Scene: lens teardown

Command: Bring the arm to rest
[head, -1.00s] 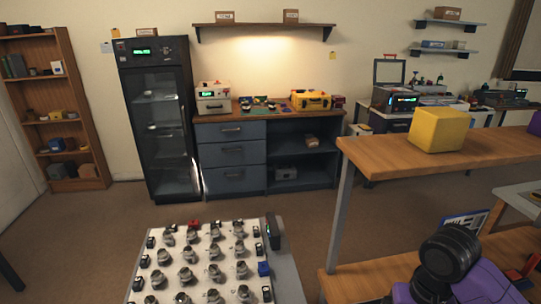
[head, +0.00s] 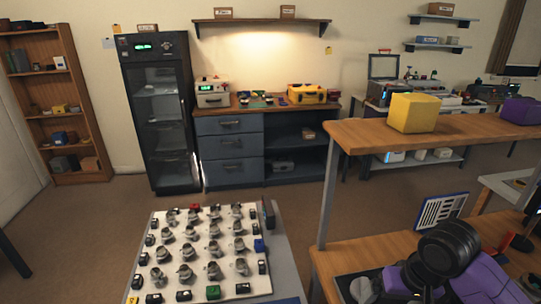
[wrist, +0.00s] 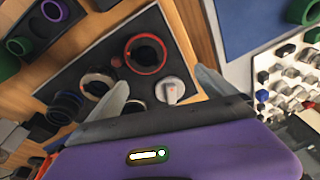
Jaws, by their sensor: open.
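I cannot tell how high the fingers are above these parts. In the head view my purple arm with its black joint is at the lower right, and the fingers cannot be made out there.
A white board (head: 250,211) with rows of metal parts stands at the lower middle. A wooden bench (head: 390,250) and raised shelf (head: 365,132) with a yellow block (head: 413,113) are at the right. A dark glass-door cabinet (head: 155,120) stands behind. Brown floor is free between.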

